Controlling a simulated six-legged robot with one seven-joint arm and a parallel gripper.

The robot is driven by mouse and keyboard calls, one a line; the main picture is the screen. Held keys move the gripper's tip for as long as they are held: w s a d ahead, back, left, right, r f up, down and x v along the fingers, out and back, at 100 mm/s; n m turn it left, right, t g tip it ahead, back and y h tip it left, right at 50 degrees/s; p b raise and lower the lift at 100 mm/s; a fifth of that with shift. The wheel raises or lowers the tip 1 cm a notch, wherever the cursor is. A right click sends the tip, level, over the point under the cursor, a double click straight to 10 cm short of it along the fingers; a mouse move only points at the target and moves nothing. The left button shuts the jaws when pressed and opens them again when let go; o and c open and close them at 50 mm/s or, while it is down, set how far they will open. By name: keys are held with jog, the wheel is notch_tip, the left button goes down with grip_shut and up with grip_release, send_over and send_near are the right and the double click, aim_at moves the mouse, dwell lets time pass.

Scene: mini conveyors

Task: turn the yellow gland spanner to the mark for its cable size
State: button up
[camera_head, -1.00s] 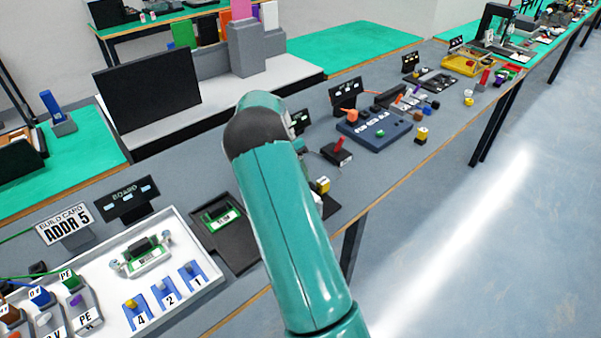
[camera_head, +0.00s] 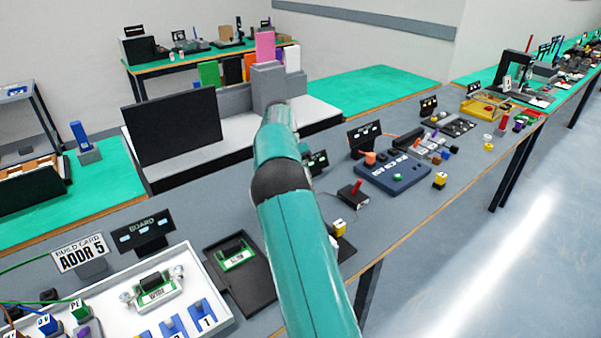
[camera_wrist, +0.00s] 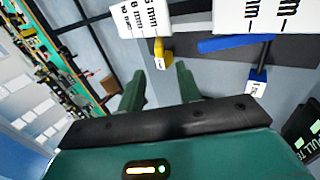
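In the wrist view, a yellow piece (camera_wrist: 160,49), likely the yellow gland spanner, projects from under a white card printed with mm sizes (camera_wrist: 140,18). It carries a small white tag whose text I cannot read. My gripper (camera_wrist: 159,72) has its two green fingers apart, with the yellow piece ahead of the gap between them. Nothing is visibly held, and I cannot tell the exact distance. Which mark the spanner points to is not clear. In the head view my arm hides my gripper.
A blue bar (camera_wrist: 235,43) and a blue tagged piece (camera_wrist: 257,80) lie right of the yellow one, by a second marked card (camera_wrist: 262,17). In the head view, a white tray (camera_head: 205,262), a black board stand (camera_head: 143,232) and a blue panel (camera_head: 405,178) stand on the bench.

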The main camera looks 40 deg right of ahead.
jog(key=v, duration=0.2)
jog(key=shift+w+r, duration=0.2)
jog(key=shift+r, duration=0.05)
dwell(0.5)
jog(key=s+a+r+n+t, duration=0.6)
jog(key=s+a+r+n, duration=0.3)
jog(key=a+r, duration=0.55)
jog(key=s+a+f+n+t, duration=0.2)
jog(key=s+a+n+t, duration=0.1)
jog(key=s+a, duration=0.5)
jog(key=s+a+f+n+t, duration=0.3)
jog(key=s+a+n, duration=0.2)
jog(key=s+a, duration=0.3)
jog(key=s, duration=0.4)
jog(key=shift+n+t, duration=0.3)
